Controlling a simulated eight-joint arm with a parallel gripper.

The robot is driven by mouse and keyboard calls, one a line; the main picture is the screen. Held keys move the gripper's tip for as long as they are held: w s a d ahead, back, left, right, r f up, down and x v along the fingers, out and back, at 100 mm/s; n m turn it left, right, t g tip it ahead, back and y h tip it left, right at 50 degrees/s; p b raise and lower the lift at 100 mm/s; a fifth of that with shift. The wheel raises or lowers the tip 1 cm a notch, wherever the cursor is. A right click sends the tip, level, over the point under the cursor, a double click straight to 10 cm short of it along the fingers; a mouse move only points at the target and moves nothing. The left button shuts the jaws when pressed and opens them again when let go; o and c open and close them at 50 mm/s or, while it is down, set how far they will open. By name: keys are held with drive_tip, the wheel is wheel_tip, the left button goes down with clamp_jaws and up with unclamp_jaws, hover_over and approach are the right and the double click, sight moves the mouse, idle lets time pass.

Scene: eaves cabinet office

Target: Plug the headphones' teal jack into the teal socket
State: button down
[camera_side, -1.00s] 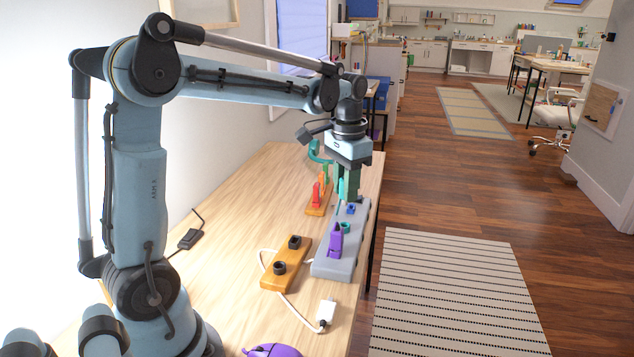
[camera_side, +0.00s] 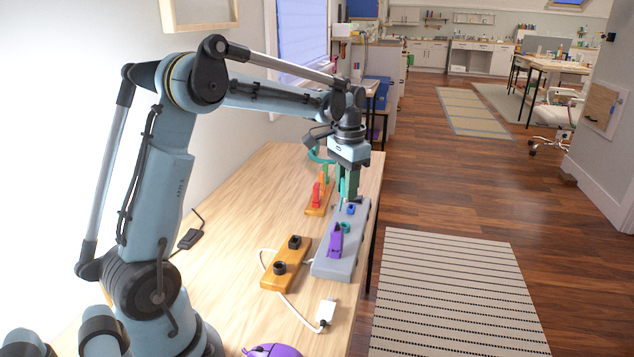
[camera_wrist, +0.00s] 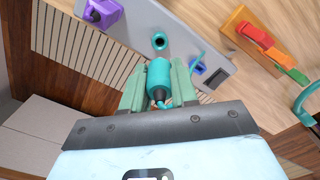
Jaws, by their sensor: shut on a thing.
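My gripper (camera_wrist: 158,88) is shut on the teal jack (camera_wrist: 158,75), a cylinder with a teal cable, in the wrist view. In the side view my gripper (camera_side: 347,187) hangs over the far part of the grey socket block (camera_side: 328,266). The teal socket (camera_wrist: 160,42), a ring with a dark hole, is on the block just beyond the jack's tip in the wrist view, apart from it in the picture. It also shows in the side view (camera_side: 345,227). The teal headphones (camera_wrist: 306,106) are partly visible at the wrist view's right edge.
A purple plug (camera_side: 335,242) stands on the block beside the teal socket, and a blue socket (camera_side: 351,209) is on the other side. A wooden block (camera_side: 283,272) with black sockets and a white cable lies nearby.

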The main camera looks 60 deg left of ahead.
drive_tip(key=shift+f, duration=2.5)
drive_tip(key=shift+f, duration=1.3)
drive_tip(key=c, duration=0.8)
unclamp_jaws()
wheel_tip(320, 180, up, 12)
drive_tip(key=s+d+f+t, duration=0.1)
drive_tip(key=s+d+t, duration=0.1)
drive_tip(key=s+d, duration=0.2)
drive_tip(key=s+d+f+t, duration=0.1)
drive_tip(key=s+d+t, duration=0.1)
drive_tip(key=s+d, duration=0.3)
drive_tip(key=s+d+f+t, duration=0.1)
drive_tip(key=s+d+t, duration=0.2)
drive_tip(key=s+d, duration=0.2)
drive_tip(key=shift+d+f, duration=0.1)
drive_tip(key=shift+d, duration=0.95)
